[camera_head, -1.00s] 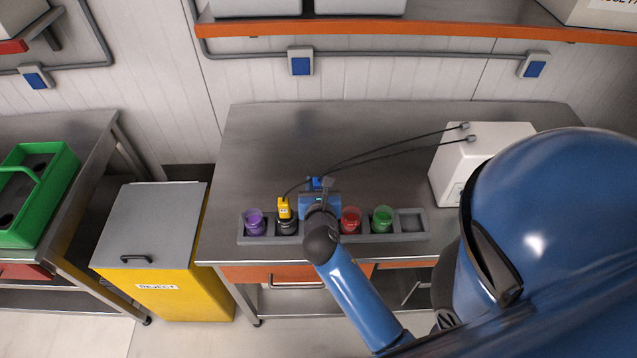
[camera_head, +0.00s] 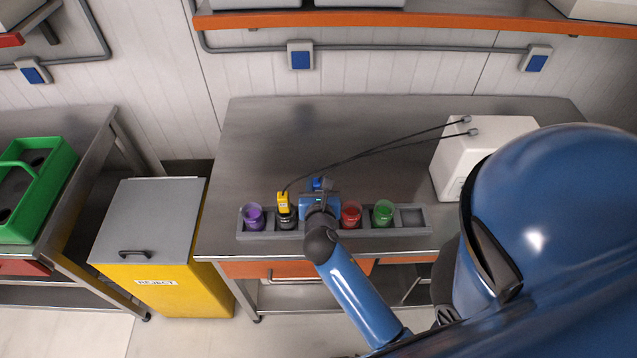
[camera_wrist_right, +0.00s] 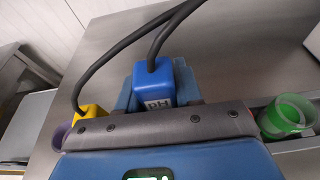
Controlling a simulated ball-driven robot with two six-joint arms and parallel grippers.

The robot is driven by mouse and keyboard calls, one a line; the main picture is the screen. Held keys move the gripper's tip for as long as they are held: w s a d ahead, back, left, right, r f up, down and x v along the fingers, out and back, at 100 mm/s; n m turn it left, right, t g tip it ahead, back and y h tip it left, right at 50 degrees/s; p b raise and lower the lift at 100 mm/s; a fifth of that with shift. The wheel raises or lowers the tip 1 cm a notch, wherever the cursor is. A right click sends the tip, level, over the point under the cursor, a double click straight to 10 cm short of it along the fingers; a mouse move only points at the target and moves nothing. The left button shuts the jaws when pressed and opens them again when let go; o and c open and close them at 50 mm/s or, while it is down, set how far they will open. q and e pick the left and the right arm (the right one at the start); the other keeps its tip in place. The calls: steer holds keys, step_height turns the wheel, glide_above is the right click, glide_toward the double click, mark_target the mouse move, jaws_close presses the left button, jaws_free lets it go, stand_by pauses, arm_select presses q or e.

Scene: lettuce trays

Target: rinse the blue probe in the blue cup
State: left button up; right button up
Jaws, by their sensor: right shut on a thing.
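The blue probe (camera_wrist_right: 157,88), marked "pH", stands in the jaws of my right gripper (camera_wrist_right: 155,105), with a black cable leaving its top. In the head view only a bit of the blue probe (camera_head: 318,183) shows behind my right gripper (camera_head: 320,196). The gripper is shut on the probe over the middle of the cup rack (camera_head: 410,232), between the dark cup and the red cup. The blue cup is not seen; my gripper and wrist cover that part of the rack. The probe's lower end is hidden too. My left gripper is not in view.
The rack holds a purple cup (camera_head: 252,217), a dark cup (camera_head: 287,218) with the yellow probe (camera_head: 283,202), a red cup (camera_head: 351,216) and a green cup (camera_head: 383,214). Cables run to a white box (camera_head: 460,165). The bench (camera_head: 280,130) behind is clear.

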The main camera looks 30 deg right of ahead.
steer(key=shift+f+b, duration=0.9)
steer(key=shift+f, duration=1.05)
stand_by(0.9)
step_height(320, 180, up, 8)
steer(key=p, duration=0.9)
steer(key=shift+f, duration=0.15)
stand_by(0.5)
